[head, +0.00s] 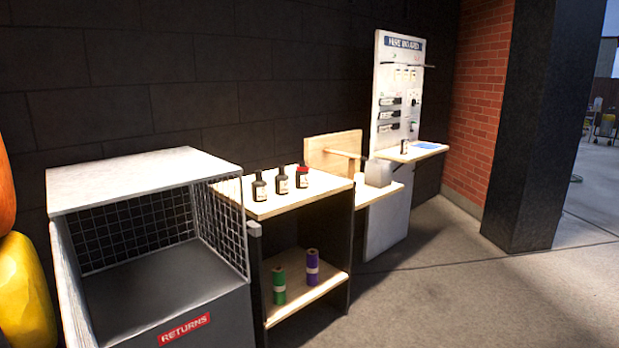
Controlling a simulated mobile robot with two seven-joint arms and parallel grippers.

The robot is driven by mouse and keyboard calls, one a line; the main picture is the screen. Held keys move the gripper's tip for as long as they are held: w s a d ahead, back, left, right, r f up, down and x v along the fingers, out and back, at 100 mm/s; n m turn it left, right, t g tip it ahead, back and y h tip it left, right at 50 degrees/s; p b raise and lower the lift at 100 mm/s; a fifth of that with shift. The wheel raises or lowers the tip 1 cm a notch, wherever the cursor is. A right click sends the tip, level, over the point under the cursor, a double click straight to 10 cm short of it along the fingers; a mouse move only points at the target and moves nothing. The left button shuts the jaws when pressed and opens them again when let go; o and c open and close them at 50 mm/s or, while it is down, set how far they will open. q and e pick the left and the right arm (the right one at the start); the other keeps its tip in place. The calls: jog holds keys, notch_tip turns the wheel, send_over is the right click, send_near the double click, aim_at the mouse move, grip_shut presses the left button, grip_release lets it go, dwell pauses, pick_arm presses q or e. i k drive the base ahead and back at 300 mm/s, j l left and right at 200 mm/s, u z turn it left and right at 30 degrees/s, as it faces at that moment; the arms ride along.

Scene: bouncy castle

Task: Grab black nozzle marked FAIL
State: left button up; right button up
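Several black labelled pieces (389,114) also hang on the white hire board (388,60). Neither of my grippers shows in the head view.
A grey returns bin (180,290) with mesh sides stands left of the shelf unit. A green roll (279,287) and a purple roll (312,268) stand on its lower shelf. A dark pillar (530,130) is at right. The floor in front is clear.

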aim_at(300, 177)
jog(key=i+l, duration=0.2)
jog(key=l, duration=0.2)
jog(key=i+l, duration=0.2)
jog(key=l, duration=0.15)
jog(key=i+l+u, duration=0.1)
jog(key=i+l, duration=1.05)
jog(key=l, duration=0.25)
jog(key=i+j+u, duration=0.05)
